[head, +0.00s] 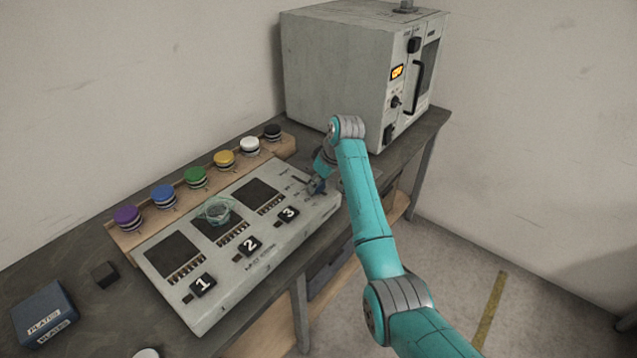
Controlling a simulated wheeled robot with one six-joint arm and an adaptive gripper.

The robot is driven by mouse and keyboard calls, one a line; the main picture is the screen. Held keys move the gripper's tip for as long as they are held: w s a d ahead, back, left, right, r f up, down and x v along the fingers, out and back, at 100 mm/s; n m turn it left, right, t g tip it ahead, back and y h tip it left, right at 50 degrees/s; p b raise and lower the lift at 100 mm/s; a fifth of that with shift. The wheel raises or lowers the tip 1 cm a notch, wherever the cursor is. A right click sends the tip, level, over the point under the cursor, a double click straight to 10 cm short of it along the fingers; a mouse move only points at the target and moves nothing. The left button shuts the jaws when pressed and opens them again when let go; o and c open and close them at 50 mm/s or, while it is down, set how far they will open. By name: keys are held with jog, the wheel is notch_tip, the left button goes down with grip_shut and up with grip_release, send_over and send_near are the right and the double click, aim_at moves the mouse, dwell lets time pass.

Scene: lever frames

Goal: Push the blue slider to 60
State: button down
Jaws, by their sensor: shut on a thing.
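A grey control panel (232,262) lies on the dark bench, with number tiles 1, 2 and 3 along its front side. My gripper (316,187) is low over the panel's right end, to the right of tile 3 (289,214). It is shut on a small part there, which I take to be the blue slider. The fingers and wrist hide most of the slider, and its scale marks are too small to read, so its setting cannot be told.
A wooden rack with several coloured round-topped pieces (195,177) stands behind the panel. A clear round dish (216,211) sits on the panel. A large grey oven-like machine (345,70) stands at the back right. A blue box (43,312) and a dark cube (105,274) lie left.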

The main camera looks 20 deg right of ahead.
aim_at(305, 183)
jog(key=shift+w+a, duration=0.55)
jog(key=shift+w, duration=0.2)
jog(key=shift+w+a, duration=0.55)
jog(key=shift+w, duration=0.2)
jog(key=c, duration=0.7)
grip_release()
jog(key=v, duration=1.2)
jog(key=shift+w, duration=0.1)
